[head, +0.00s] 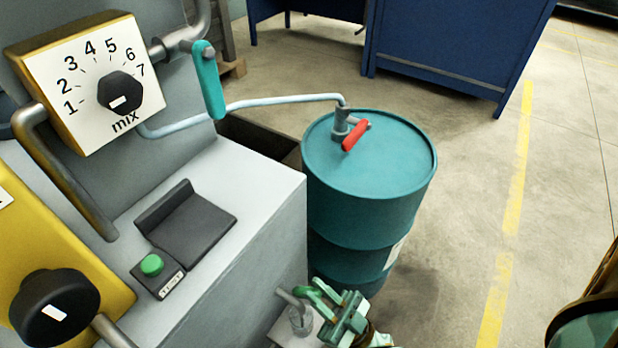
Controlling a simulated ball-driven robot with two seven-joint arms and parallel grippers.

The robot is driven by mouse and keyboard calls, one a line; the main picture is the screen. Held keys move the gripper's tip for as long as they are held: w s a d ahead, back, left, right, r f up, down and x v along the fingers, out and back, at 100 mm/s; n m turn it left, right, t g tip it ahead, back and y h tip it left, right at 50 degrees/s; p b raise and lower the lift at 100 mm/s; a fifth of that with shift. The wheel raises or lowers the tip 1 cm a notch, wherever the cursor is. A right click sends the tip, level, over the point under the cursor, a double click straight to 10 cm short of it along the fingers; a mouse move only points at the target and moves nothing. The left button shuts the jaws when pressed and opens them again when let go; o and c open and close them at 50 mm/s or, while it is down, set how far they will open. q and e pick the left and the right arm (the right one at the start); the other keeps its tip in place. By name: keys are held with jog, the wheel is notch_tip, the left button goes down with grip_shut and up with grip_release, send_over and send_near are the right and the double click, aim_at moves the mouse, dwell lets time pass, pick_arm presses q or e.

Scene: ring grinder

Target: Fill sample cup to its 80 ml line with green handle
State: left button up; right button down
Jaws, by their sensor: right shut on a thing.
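A clear sample cup (301,320) stands on a small grey ledge (284,333) at the bottom of the picture, under a bent grey spout (290,298). Its 80 ml line and fill level are too small to read. A bright green handle (314,294) sits beside the spout. My right gripper (340,312), green with brass parts, is at this handle, just right of the cup, and is shut on it; its fingers partly hide the grip. My left gripper is not in view.
The grey machine carries a mix dial (120,92), a green button (151,265) and a teal lever (209,80) on a pipe. A teal drum (370,185) with a red-handled tap (354,135) stands behind my gripper. Open concrete floor (465,170) lies to the right.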

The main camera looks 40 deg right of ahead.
jog(key=shift+s+d+f+t+y, duration=0.15)
jog(key=shift+s+f+t+y, duration=0.25)
jog(key=shift+t, duration=0.4)
jog(key=c, duration=1.4)
grip_release()
jog(key=shift+o, duration=0.2)
